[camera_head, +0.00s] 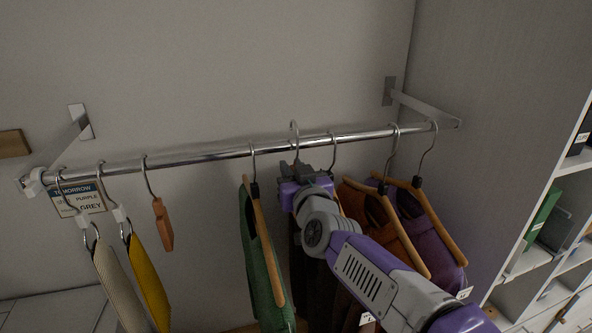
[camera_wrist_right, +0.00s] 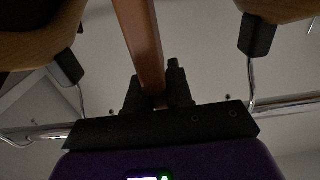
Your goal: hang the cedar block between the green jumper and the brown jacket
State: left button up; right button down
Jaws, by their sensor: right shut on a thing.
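My right gripper (camera_head: 305,182) is at the rail between the green jumper (camera_head: 258,265) and the dark brown jacket (camera_head: 312,285). It is shut on the cedar block, a reddish-brown wooden piece (camera_wrist_right: 141,40) seen between the fingers (camera_wrist_right: 158,95) in the right wrist view. The block is hidden there by my gripper. The brown jacket is largely hidden behind my right arm. My left gripper is out of view.
A rust garment (camera_head: 385,215) and a purple garment (camera_head: 430,235) hang to the right. On the left hang another orange-brown wooden block (camera_head: 163,224), yellow (camera_head: 148,280) and beige (camera_head: 118,285) cloths and a sign (camera_head: 82,198). Shelving (camera_head: 540,170) stands at right.

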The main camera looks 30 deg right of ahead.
jog(key=shift+w+d, duration=0.1)
jog(key=shift+w, duration=0.3)
jog(key=shift+w+f, duration=0.2)
jog(key=shift+f+b, duration=1.05)
jog(key=shift+f, duration=0.15)
jog(key=shift+s, duration=0.1)
jog(key=c, duration=0.9)
grip_release()
